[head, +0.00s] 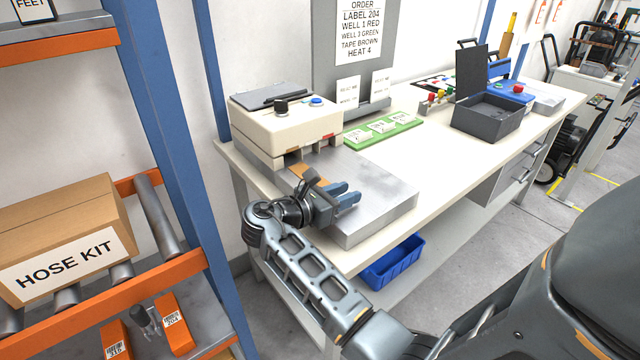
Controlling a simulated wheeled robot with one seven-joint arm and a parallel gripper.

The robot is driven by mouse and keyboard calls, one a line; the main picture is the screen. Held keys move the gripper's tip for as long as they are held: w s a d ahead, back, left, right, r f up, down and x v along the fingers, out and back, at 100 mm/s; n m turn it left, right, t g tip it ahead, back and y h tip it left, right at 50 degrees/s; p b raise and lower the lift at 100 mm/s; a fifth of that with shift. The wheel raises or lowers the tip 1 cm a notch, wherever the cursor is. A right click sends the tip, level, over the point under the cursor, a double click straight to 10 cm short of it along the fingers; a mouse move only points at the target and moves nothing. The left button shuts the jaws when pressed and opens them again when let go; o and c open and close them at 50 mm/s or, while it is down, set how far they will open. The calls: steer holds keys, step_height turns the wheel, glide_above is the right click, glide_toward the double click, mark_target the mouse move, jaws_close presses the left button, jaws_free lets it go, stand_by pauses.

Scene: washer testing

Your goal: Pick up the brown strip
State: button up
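The brown strip (299,171) shows as a small brown patch at the front of the cream machine (287,122), beside the metal plate. My gripper (346,195) is just to the right of it and nearer the camera, low over the metal plate (385,205). Its two blue fingers point right, away from the strip, and are apart with nothing visible between them. The wrist covers part of the strip, so its full length is hidden. I cannot tell whether the wrist touches it.
A green board with white cards (383,129) lies behind the plate. A dark open box (487,117) stands farther right on the white bench (455,155). A rack post (190,170) rises left of the bench. A blue bin (393,262) sits below.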

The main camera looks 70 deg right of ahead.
jaws_close()
stand_by(0.5)
